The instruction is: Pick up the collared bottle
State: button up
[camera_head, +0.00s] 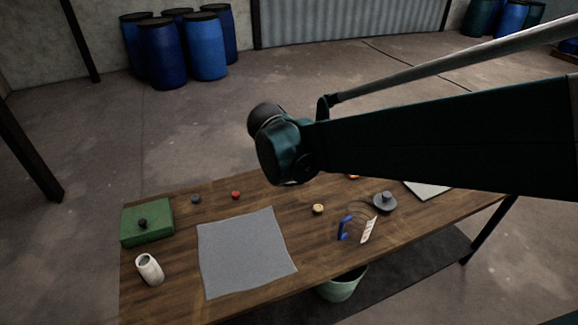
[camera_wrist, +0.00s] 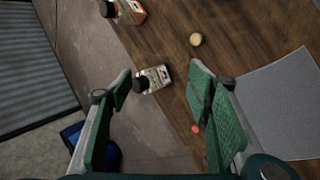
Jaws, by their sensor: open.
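In the wrist view a small bottle (camera_wrist: 155,77) with a pale printed label and a dark cap lies or stands tilted in the picture near the table edge, between my fingers as seen from above. A second bottle (camera_wrist: 132,13), orange with a white label and a dark cap, is at the top left. I cannot tell for certain which one is the collared bottle. My gripper (camera_wrist: 162,72) is open, with green fingers apart and nothing held. In the head view my arm hides the gripper.
A grey mat (camera_head: 245,255) covers the table's middle left. A green box (camera_head: 158,230) with a dark knob is at left. A yellow cap (camera_head: 318,209), red cap (camera_head: 236,195), blue clamp (camera_head: 344,228) and grey lidded item (camera_head: 386,204) also lie there. Blue drums (camera_head: 165,55) stand behind.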

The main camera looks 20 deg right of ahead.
jog(key=w+d+f+n+h, duration=0.2)
jog(key=w+n+h, duration=0.1)
jog(key=w, duration=0.5)
jog(key=w+d+f+n+h, duration=0.1)
jog(key=w+f+n+h, duration=0.2)
jog(key=w, duration=0.4)
jog(key=w+a+f+n+h, duration=0.1)
jog(key=w+f+n+h, duration=0.1)
jog(key=f, duration=0.3)
jog(key=w+a+f+n+g+h, duration=0.1)
jog(key=w+a+f+n+h, duration=0.1)
jog(key=w+f, duration=0.3)
jog(key=shift+a+f+n+h, duration=0.25)
jog(key=shift+n+h, duration=0.45)
jog(key=shift+h, duration=0.2)
jog(key=shift+w+d, duration=0.1)
jog(key=shift+x, duration=1.25)
jog(key=shift+d, duration=0.1)
